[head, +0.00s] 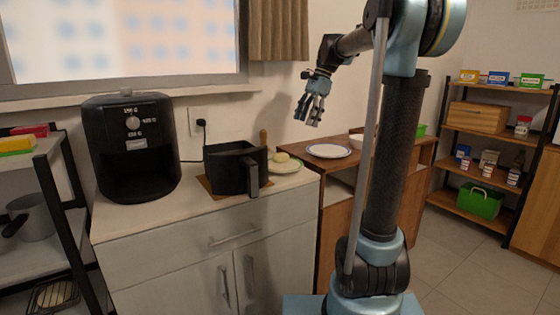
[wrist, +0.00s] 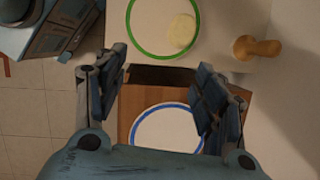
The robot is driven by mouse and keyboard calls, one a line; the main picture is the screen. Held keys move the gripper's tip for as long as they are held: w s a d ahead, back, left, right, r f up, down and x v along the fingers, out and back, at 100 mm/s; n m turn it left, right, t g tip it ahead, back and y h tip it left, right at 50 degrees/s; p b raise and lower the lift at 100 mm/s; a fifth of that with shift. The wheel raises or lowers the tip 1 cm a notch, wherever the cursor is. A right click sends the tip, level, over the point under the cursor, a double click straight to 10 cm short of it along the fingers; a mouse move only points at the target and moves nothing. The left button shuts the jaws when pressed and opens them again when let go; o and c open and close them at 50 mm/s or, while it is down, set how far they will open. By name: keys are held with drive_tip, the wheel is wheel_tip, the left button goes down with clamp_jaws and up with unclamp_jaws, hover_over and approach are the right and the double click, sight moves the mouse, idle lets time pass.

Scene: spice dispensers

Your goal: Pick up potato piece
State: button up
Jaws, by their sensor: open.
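The potato piece (head: 281,157) is a small pale yellow lump on a green-rimmed plate (head: 287,168) at the right end of the white counter. In the wrist view the potato piece (wrist: 181,30) lies on the right part of the plate (wrist: 137,48). My gripper (head: 309,117) is open and empty in the head view, held in the air above and to the right of the plate. In the wrist view its two fingers (wrist: 164,100) are spread apart, with the potato piece beyond them.
A black basket (head: 232,168) with a handle stands left of the plate, and a black air fryer (head: 131,150) farther left. A wooden pestle-like object (wrist: 258,47) stands right of the plate. A blue-rimmed plate (head: 328,151) sits on the wooden cabinet.

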drive_tip(key=w+a+r+m, duration=0.1)
drive_tip(key=w+a+r, duration=0.1)
drive_tip(key=w, duration=0.2)
hover_over(283, 154)
drive_tip(key=w+d, duration=0.1)
drive_tip(key=d, duration=0.2)
drive_tip(key=shift+y, duration=0.3)
drive_tip(key=f, duration=1.1)
drive_tip(key=shift+a+f, duration=0.2)
drive_tip(key=shift+s+a+x, duration=0.1)
drive_tip(key=shift+x, duration=1.25)
drive_tip(key=shift+s+a+x, duration=0.1)
drive_tip(key=shift+s+x, duration=0.05)
drive_tip(key=shift+x, duration=1.15)
drive_tip(key=shift+r, duration=0.1)
drive_tip(key=c, duration=1.2)
